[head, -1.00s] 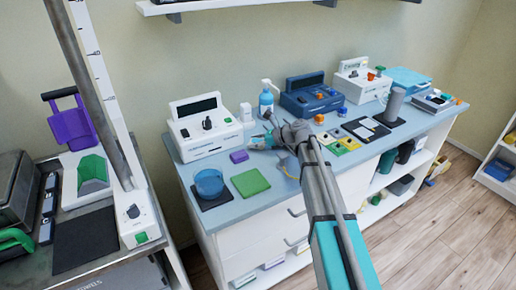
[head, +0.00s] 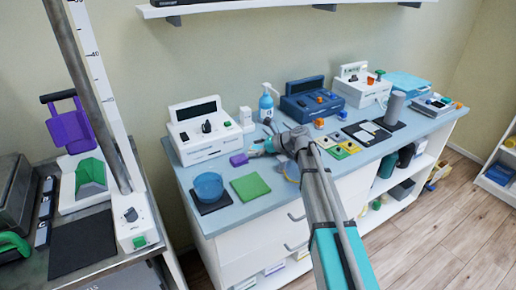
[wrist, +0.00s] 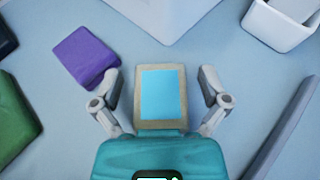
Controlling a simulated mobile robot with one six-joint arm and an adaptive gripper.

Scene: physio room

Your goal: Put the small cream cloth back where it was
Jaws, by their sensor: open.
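My gripper (head: 257,148) is low over the blue-grey counter, just right of the purple block (head: 238,159). In the wrist view its two fingers (wrist: 161,100) are spread apart. Between them shows a flat rectangular piece with a cream-tan border (wrist: 141,105) and a light blue middle. I cannot tell whether this is the small cream cloth or whether it touches the fingers. No other plain cream cloth can be made out clearly.
A white device (head: 205,130), a small white container (head: 246,118) and a pump bottle (head: 266,105) stand behind.

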